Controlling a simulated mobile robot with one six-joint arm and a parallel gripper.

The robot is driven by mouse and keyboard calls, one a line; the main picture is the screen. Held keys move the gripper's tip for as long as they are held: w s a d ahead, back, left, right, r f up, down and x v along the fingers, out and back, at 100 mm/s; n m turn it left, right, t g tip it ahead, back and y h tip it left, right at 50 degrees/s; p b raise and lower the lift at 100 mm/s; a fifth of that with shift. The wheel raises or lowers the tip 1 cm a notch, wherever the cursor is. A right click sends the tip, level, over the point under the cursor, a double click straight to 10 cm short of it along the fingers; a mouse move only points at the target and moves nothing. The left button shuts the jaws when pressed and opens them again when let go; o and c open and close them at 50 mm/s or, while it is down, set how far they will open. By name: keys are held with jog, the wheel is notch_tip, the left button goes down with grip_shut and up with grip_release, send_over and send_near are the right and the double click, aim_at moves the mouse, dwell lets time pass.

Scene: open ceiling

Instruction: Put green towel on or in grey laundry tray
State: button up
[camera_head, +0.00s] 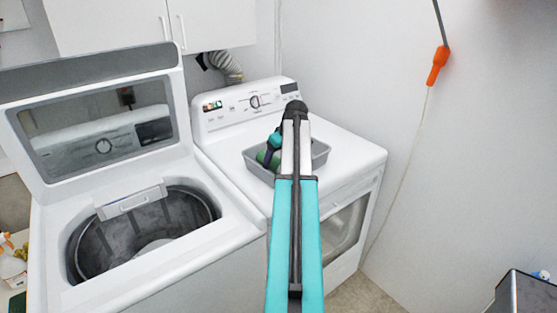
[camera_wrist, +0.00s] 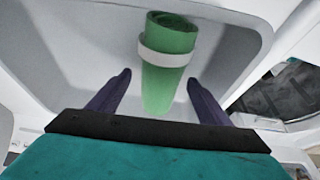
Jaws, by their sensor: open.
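The green towel (camera_head: 264,158) is a roll with a pale band around it, seen in the wrist view (camera_wrist: 168,75). It appears inside the grey laundry tray (camera_head: 319,158), towards its left side. The tray's pale grey inside fills much of the wrist view (camera_wrist: 85,45). My gripper (camera_head: 274,141) is over the tray, partly hidden by my arm in the head view. In the wrist view its two dark fingers (camera_wrist: 159,79) are spread, one on each side of the towel, with gaps showing. I cannot tell whether the towel touches the tray floor.
The tray stands on a white dryer (camera_head: 350,150). To its left is a washer with its lid (camera_head: 95,115) raised and its drum (camera_head: 140,235) open. A wall (camera_head: 480,150) with a hanging orange-handled cord (camera_head: 437,66) is at the right. Cabinets (camera_head: 150,25) are above.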

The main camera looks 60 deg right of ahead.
jog(key=b+v, duration=0.2)
jog(key=v, duration=1)
jog(key=shift+w+f, duration=0.1)
dwell(0.7)
